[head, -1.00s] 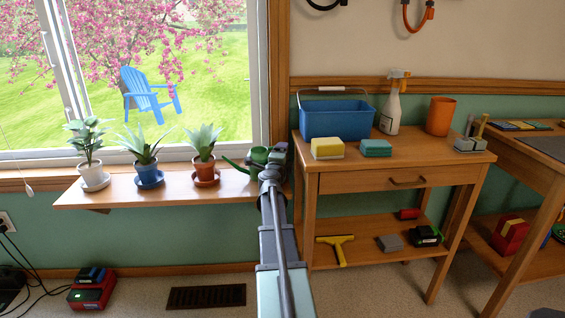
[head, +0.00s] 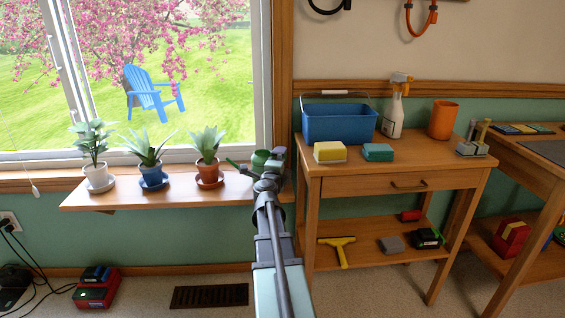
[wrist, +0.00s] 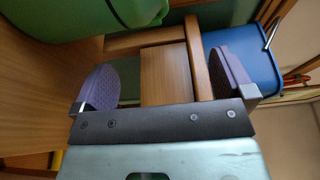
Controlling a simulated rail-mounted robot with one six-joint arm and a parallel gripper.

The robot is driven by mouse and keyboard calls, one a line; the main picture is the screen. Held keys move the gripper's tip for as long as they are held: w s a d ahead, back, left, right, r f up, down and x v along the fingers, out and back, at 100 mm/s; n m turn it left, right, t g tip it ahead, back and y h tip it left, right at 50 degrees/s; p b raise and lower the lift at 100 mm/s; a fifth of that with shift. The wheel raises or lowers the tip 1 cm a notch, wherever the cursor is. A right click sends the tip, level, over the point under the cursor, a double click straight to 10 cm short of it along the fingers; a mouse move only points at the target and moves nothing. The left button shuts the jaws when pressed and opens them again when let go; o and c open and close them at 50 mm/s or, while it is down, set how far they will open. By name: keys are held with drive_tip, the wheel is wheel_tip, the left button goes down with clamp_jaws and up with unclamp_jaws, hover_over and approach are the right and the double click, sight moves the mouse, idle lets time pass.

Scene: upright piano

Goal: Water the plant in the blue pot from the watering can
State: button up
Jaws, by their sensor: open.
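The plant in the blue pot (head: 152,176) stands upright in the middle of the window shelf, on a blue saucer. The green watering can (head: 260,158) stands at the shelf's right end, its spout pointing left. My arm hides much of it. My gripper (head: 273,163) is beside the can, at its right and on the near side. In the wrist view, my gripper (wrist: 165,78) has its two purple pads wide apart with nothing between them. The green can (wrist: 70,20) shows at upper left, outside the pads.
A plant in a white pot (head: 98,178) and one in a terracotta pot (head: 208,172) flank the blue pot on the wooden shelf (head: 130,197). A wooden cart (head: 310,175) with a blue bucket (head: 340,123), sponges and a spray bottle (head: 394,110) stands close at right.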

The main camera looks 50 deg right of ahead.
wheel_tip(320, 180, up, 6)
drive_tip(key=p, duration=0.3)
drive_tip(key=shift+f, duration=0.25)
